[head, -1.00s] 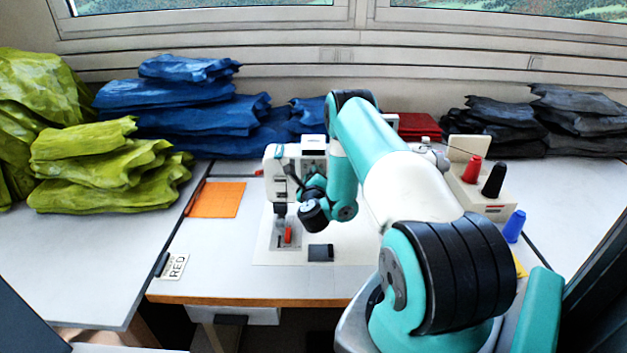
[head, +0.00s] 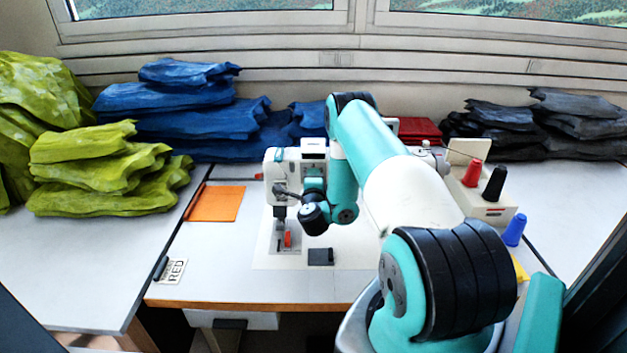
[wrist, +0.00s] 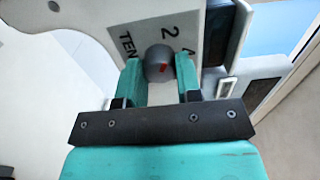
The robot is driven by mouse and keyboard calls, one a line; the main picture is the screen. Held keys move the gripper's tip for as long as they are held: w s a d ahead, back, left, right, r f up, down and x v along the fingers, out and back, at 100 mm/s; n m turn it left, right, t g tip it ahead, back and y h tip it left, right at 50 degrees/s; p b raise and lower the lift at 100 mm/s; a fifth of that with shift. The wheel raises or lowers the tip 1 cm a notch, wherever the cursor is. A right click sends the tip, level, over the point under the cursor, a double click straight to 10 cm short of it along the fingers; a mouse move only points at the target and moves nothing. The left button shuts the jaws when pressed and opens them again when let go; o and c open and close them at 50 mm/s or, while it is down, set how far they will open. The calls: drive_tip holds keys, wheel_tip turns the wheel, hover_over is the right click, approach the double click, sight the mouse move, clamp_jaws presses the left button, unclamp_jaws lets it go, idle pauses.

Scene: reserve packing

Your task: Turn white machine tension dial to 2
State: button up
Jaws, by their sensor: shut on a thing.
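The white machine (head: 283,160) is a sewing machine on the middle table. In the wrist view its face has a grey label (wrist: 192,22) with an "A", a "2" and part of a word starting "TEN". The tension dial (wrist: 158,58) is a small dark grey knob with a short red mark on its face. The mark lies off the side of the "2", toward the lower right of the knob. My gripper (wrist: 160,70) is shut on the dial, one teal finger on each side. In the head view my wrist hides the dial.
An orange cloth (head: 217,203) lies left of the machine. Thread spools on a stand (head: 490,208) and a blue spool (head: 514,228) are at the right. Green (head: 100,175), blue (head: 180,110) and dark (head: 580,120) fabric piles line the back. The left table is clear in front.

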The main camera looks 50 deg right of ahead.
drive_tip(key=shift+f, duration=0.1)
idle(0.4)
drive_tip(key=o, duration=0.9)
drive_tip(key=shift+o, duration=0.2)
